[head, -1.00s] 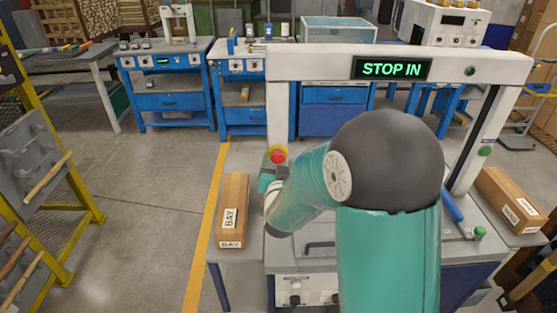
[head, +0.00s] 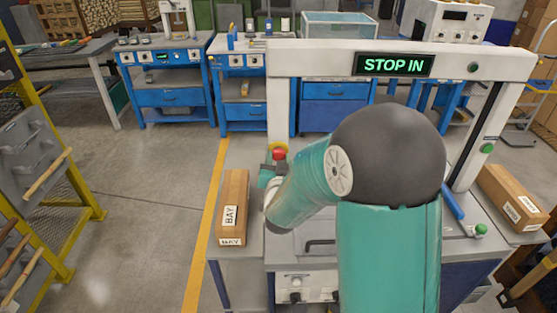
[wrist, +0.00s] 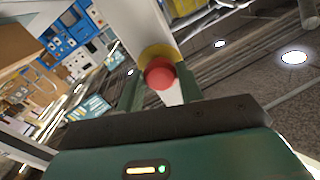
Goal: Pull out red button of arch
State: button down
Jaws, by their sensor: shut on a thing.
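The white arch (head: 400,60) stands over the bench, and its dark display (head: 394,65) reads "STOP IN" in green. The red button (head: 278,154) is on the arch's left post, in front of a yellow collar (head: 281,146). In the wrist view the red button (wrist: 160,75) sits between the two green fingers, with the yellow collar (wrist: 158,52) behind it. My gripper (wrist: 160,86) is shut on the button. In the head view my gripper (head: 271,169) is at the left post, partly hidden by my own arm.
A wooden block marked BAY (head: 233,205) lies left of the post, and another block (head: 514,197) lies at the right. A green button (head: 487,148) is on the right post. A blue-handled tool (head: 452,201) lies on the bench.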

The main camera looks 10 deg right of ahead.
jog(key=shift+s+a+r, duration=0.1)
jog(key=shift+s+a, duration=0.05)
jog(key=shift+s, duration=0.75)
jog(key=c, duration=1.3)
grip_release()
jog(key=o, duration=0.4)
jog(key=shift+s+r, duration=0.1)
jog(key=shift+s, duration=0.05)
jog(key=shift+w+f, duration=0.2)
jog(key=shift+w, duration=0.05)
jog(key=shift+s+r, duration=0.1)
